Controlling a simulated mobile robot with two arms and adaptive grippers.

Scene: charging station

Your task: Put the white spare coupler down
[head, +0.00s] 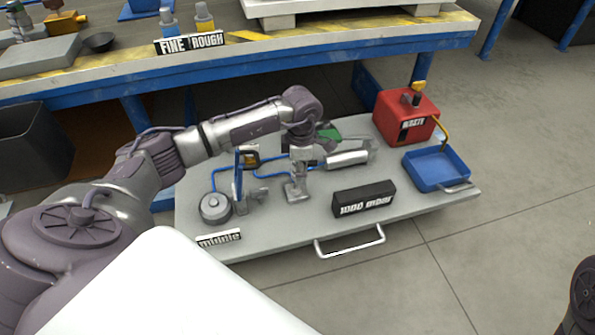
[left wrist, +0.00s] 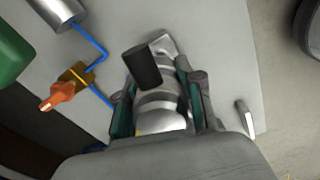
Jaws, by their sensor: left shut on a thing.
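The white spare coupler (left wrist: 158,103) is a pale silvery fitting with a dark cylindrical part on it. It lies between the two fingers of my left gripper (left wrist: 162,95) in the left wrist view. In the head view my left gripper (head: 298,172) points down over the middle of the grey cart top, shut on the coupler (head: 297,190). I cannot tell whether the coupler touches the surface.
A workbench (head: 260,60) stands behind.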

